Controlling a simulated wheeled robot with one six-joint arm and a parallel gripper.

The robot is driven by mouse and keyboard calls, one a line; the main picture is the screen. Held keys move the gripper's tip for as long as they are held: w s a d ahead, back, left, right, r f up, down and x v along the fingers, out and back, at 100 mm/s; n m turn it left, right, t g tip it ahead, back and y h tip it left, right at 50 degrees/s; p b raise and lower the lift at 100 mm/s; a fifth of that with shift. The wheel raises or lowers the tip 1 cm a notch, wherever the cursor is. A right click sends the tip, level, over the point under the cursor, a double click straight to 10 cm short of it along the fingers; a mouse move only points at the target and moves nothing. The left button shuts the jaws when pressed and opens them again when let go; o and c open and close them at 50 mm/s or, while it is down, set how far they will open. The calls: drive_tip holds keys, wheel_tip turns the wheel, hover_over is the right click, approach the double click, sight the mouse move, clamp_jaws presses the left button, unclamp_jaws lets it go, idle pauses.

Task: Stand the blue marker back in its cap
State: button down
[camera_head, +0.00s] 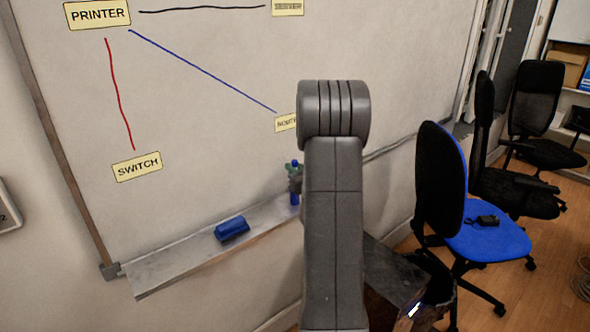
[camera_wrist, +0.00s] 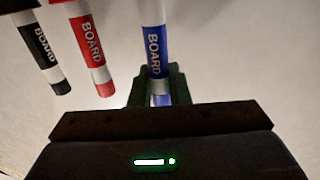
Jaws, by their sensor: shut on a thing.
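The blue marker (camera_wrist: 155,45) has a white band and BOARD lettering. In the wrist view it runs from the top edge down between the fingers of my gripper (camera_wrist: 157,82), which is shut on it. In the head view the blue marker (camera_head: 295,197) looks upright just above or at the whiteboard tray (camera_head: 185,262), beside my arm. My gripper (camera_head: 294,180) is mostly hidden behind my arm there. I cannot tell whether the marker's lower end touches anything, and I cannot make out its cap.
A red marker (camera_wrist: 88,48) and a black marker (camera_wrist: 44,50) stand beside the blue one in the wrist view. A blue eraser (camera_head: 232,228) lies on the tray. The whiteboard (camera_head: 200,110) rises behind. Office chairs (camera_head: 470,215) stand at right.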

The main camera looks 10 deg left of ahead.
drive_tip(key=shift+f, duration=0.15)
drive_tip(key=c, duration=1.3)
unclamp_jaws()
drive_tip(key=b+v, duration=0.2)
drive_tip(key=v, duration=1.2)
drive_tip(key=shift+w+b, duration=0.1)
drive_tip(key=shift+b, duration=0.25)
drive_tip(key=shift+w+a, duration=0.1)
drive_tip(key=p+x, duration=0.1)
drive_tip(key=x, duration=0.3)
drive_tip(key=p+x, duration=0.1)
drive_tip(key=x, duration=0.4)
drive_tip(key=r+p+x, duration=0.1)
drive_tip(key=x, duration=0.3)
drive_tip(key=shift+w+a+p, duration=0.25)
drive_tip(key=shift+a+p, duration=0.05)
drive_tip(key=shift+p, duration=0.05)
drive_tip(key=shift+s+r+p, duration=0.1)
drive_tip(key=shift+r+p, duration=0.95)
drive_tip(key=shift+p, duration=0.1)
drive_tip(key=shift+d, duration=0.1)
